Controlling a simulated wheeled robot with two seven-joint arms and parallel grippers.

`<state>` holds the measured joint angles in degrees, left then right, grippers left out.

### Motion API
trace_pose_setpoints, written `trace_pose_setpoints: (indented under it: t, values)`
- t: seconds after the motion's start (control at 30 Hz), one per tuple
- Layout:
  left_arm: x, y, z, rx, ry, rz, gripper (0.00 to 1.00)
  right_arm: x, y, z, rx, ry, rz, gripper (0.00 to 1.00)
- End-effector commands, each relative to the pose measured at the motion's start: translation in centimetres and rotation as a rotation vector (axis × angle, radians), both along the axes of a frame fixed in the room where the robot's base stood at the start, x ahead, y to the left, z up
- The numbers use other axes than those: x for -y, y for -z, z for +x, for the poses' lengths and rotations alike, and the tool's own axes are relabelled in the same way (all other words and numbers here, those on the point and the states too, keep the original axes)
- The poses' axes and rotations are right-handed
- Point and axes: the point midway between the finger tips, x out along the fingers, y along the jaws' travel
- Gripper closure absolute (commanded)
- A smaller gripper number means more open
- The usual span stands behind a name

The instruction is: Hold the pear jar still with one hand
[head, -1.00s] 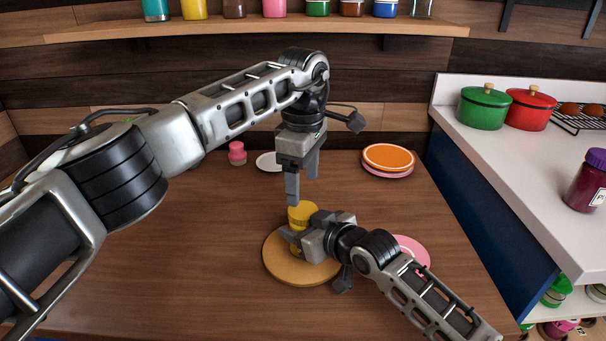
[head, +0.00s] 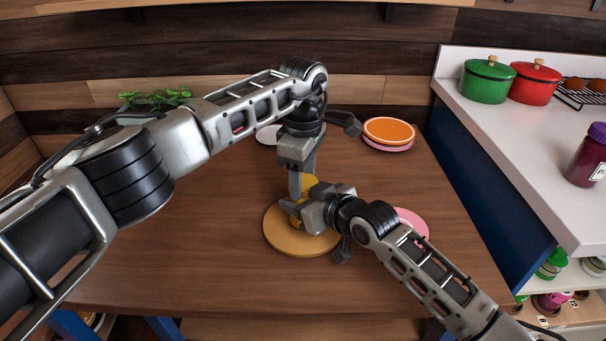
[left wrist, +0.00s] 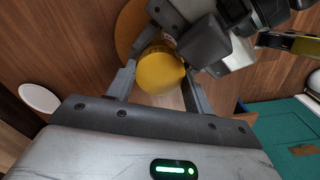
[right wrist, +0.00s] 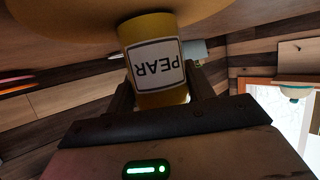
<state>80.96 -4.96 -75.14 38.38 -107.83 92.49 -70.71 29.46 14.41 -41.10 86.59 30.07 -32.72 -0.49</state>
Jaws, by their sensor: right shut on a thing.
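The pear jar (head: 310,184) is yellow and stands on a round wooden board (head: 290,243). Its PEAR label shows upside down in the right wrist view (right wrist: 153,66). My right gripper (head: 303,210) is shut on the jar's body from the side, one finger on each side of it in the right wrist view (right wrist: 160,92). My left gripper (head: 304,190) points down from above. In the left wrist view its open fingers (left wrist: 158,88) are on either side of the jar's yellow top (left wrist: 160,73). Whether they touch it is hard to tell. In the head view the grippers partly hide the jar.
A pink plate (head: 411,224) lies right of the board, partly behind my right arm. Orange and pink plates (head: 389,132) are stacked at the back right. A white plate (head: 267,134) lies at the back. The table's left and front are clear.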

Motion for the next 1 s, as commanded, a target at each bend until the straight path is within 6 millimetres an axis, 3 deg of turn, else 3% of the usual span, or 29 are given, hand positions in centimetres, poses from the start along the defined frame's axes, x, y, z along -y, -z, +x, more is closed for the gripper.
trace_pose_setpoints:
  t: [0.13, 0.4, 0.63, 0.67, 0.73, 1.0]
  values:
    - [0.03, -0.05, 0.00, 0.001, -0.019, 0.000, 0.76, -0.05, 0.00, -0.03, -0.001, -0.001, 0.001, 1.00]
    - [0.06, -0.09, 0.01, 0.002, -0.273, -0.002, 0.76, -0.05, 0.00, -0.03, -0.001, -0.001, 0.001, 1.00]
    - [0.06, -0.10, 0.01, 0.002, -0.276, -0.002, 0.76, -0.06, 0.00, -0.04, 0.000, -0.001, 0.000, 1.00]
    - [0.06, -0.10, 0.01, 0.002, -0.276, -0.002, 0.46, -0.06, 0.00, -0.04, 0.000, -0.001, 0.000, 1.00]
    - [0.06, -0.10, 0.01, 0.002, -0.275, -0.002, 0.27, -0.06, 0.00, -0.04, 0.000, -0.001, 0.000, 1.00]
    - [0.08, -0.13, -0.03, -0.001, -0.274, -0.002, 0.27, -0.04, 0.00, -0.02, -0.001, -0.001, 0.001, 1.00]
